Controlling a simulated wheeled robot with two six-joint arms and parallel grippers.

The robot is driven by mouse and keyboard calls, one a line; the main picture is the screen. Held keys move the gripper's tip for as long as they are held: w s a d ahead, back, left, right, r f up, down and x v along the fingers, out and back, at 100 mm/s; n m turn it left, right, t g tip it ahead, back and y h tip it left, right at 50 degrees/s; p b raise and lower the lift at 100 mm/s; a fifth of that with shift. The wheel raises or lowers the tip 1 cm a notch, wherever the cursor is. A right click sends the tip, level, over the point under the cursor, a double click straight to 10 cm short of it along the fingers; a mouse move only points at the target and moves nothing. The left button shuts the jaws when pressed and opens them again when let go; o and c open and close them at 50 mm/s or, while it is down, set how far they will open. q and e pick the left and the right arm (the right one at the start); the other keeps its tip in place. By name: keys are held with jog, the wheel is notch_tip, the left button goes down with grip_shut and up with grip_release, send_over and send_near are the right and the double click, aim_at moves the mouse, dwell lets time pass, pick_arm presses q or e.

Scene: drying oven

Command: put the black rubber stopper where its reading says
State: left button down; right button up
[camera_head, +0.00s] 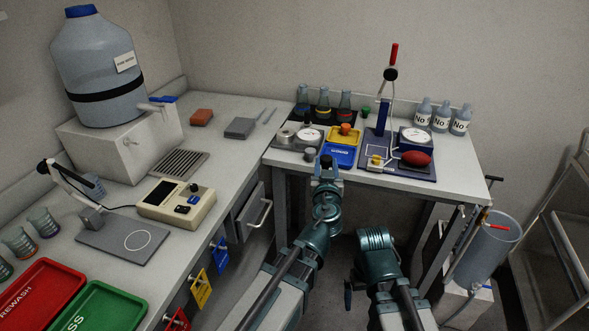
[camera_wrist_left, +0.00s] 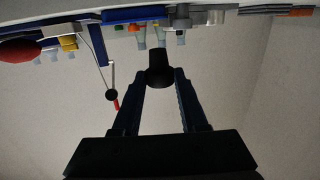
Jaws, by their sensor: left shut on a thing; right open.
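The black rubber stopper (camera_wrist_left: 160,62) is held between the fingertips of my left gripper (camera_wrist_left: 160,80) in the left wrist view. It is dark and tapered, and is clear of any surface there. In the head view my left gripper (camera_head: 327,165) is in front of the right-hand table's front edge, with the dark stopper (camera_head: 326,159) at its tip. The beige meter (camera_head: 176,202) on the left counter has a dark display with no reading I can make out. My right arm's upper part shows low in the middle, but its fingers are out of sight.
A red tray (camera_head: 40,290) marked REWASH and a green tray (camera_head: 105,312) stand at the front left. The right-hand table (camera_head: 455,165) holds a blue tray (camera_head: 341,156), flasks, a stand and labelled bottles (camera_head: 441,119). A drawer (camera_head: 250,215) stands partly open between counter and table.

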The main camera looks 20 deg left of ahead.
pick_arm(q)
jog(key=w+a, duration=0.3)
jog(key=a, duration=0.1)
jog(key=w+a+f+b, duration=0.1)
jog(key=w+a, duration=0.6)
jog(key=a, duration=0.1)
jog(key=shift+w+f, duration=0.35)
jog(key=shift+w, duration=0.05)
jog(key=shift+f+b, duration=0.1)
jog(key=shift+b, duration=0.2)
notch_tip(320, 180, down, 3)
jog(key=b, duration=0.3)
jog(key=shift+f, duration=0.2)
jog(key=shift+f+b, duration=0.15)
jog(key=shift+b, duration=0.2)
jog(key=c, duration=0.7)
grip_release()
jog(key=shift+r, duration=0.2)
